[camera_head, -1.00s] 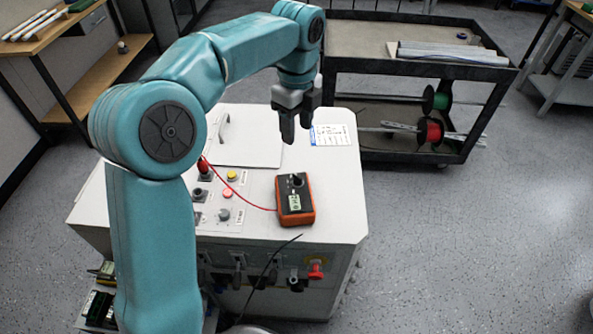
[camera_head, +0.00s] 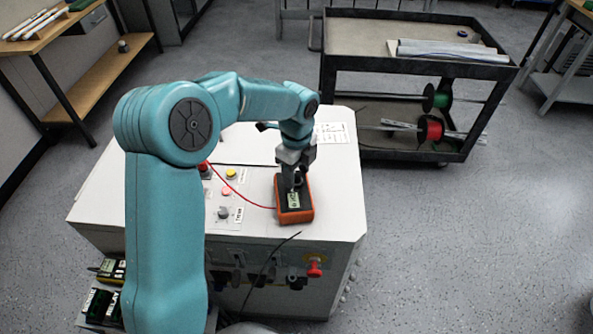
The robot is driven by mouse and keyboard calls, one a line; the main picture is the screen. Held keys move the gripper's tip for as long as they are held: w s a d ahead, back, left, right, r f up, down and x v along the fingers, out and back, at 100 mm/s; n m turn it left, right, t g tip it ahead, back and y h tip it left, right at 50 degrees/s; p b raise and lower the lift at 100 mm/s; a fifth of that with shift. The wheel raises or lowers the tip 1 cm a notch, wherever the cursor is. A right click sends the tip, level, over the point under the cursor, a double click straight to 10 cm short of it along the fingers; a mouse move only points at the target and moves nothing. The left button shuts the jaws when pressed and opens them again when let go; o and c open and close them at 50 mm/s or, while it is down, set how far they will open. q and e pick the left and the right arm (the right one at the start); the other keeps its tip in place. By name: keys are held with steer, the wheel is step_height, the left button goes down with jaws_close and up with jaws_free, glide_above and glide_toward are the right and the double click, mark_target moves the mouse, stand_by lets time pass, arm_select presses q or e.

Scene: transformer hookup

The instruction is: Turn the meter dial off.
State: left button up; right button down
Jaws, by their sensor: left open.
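The meter (camera_head: 294,212) is an orange and black box with a small pale green display, lying on the white cabinet top (camera_head: 345,205). Its dial is mostly hidden by my left gripper (camera_head: 293,188). My left gripper points down over the upper part of the meter, with its fingers at the dial. The fingers are open; whether they touch the dial I cannot tell. A red lead runs from the meter's left side to a red plug (camera_head: 204,168) on the cabinet. My right gripper is not in view.
Yellow and red buttons and a grey knob (camera_head: 223,212) sit left of the meter. A black lead (camera_head: 268,262) hangs over the cabinet's front, near a red connector (camera_head: 315,268). A dark cart (camera_head: 410,80) with cable spools stands behind at the right. The floor at right is clear.

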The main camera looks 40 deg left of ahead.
mark_target(297, 174)
arm_select(q)
steer(key=shift+f, duration=0.15)
jaws_close()
stand_by(1.3)
jaws_free()
step_height(297, 174, up, 16)
steer(key=shift+r, duration=0.25)
stand_by(0.3)
